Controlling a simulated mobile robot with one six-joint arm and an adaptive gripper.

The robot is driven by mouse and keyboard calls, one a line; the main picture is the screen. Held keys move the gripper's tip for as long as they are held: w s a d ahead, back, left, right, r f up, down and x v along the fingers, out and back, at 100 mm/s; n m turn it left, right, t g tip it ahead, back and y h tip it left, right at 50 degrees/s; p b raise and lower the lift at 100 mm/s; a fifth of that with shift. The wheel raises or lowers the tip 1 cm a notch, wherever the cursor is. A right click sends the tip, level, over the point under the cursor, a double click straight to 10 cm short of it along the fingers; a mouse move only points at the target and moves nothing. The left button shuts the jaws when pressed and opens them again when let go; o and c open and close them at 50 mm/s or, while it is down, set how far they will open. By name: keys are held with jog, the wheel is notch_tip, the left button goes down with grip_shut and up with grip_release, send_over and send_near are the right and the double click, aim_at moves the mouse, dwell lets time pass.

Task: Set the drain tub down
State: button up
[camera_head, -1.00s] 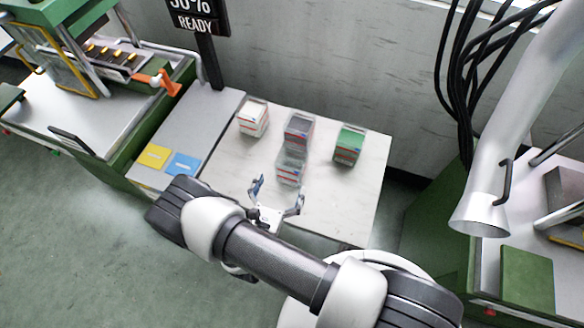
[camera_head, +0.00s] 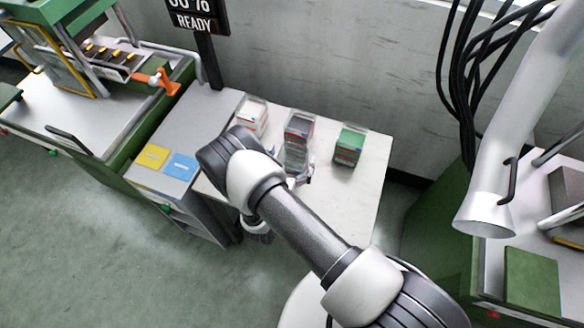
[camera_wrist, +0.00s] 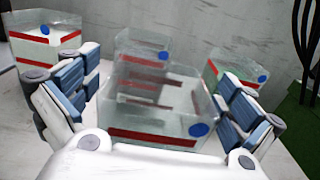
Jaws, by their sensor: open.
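A clear, box-shaped tub with a red band and a blue dot stands in front of a second tub on the white table; it seems to be the drain tub (camera_wrist: 160,105). Its upper part shows behind my arm in the head view (camera_head: 297,158). My gripper (camera_wrist: 158,80) is open, with one finger on each side of this tub. I cannot tell whether the fingers touch it. In the head view my gripper (camera_head: 292,172) is mostly hidden by my own arm. The tub's base is hidden by the gripper body in the wrist view.
Behind stand a tub with dark contents (camera_head: 298,126), a white-filled tub (camera_head: 252,115) at left and a green-filled tub (camera_head: 348,147) at right. Yellow (camera_head: 152,157) and blue (camera_head: 181,166) squares mark the grey side bench. The white table's (camera_head: 350,200) right front is clear.

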jog(key=c, duration=1.6)
jog(key=shift+r, duration=0.1)
